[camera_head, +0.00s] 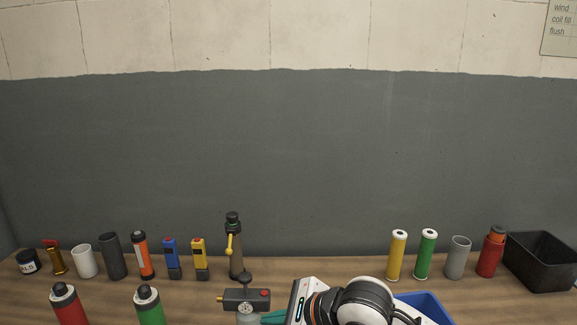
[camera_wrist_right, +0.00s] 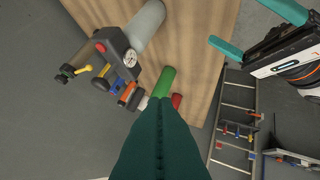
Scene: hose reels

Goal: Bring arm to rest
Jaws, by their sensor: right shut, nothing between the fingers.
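My right gripper (camera_head: 273,317) shows at the bottom of the head view, below and in front of the bench items. Its teal fingers point left, close beside a grey device with a gauge (camera_head: 246,300). In the right wrist view its dark teal fingers (camera_wrist_right: 160,145) fill the bottom centre, closed together and empty. My left gripper (camera_wrist_right: 250,30) shows at the upper right of the right wrist view, with its two teal fingers spread apart and nothing visible between them. It is out of the head view.
The wooden bench (camera_head: 330,272) carries bottles and tubes along the back, with a black bin (camera_head: 542,262) at right. A blue bin (camera_head: 425,305) sits partly behind my right arm. Red (camera_head: 68,303) and green (camera_head: 149,303) bottles stand front left. The bench's back middle is clear.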

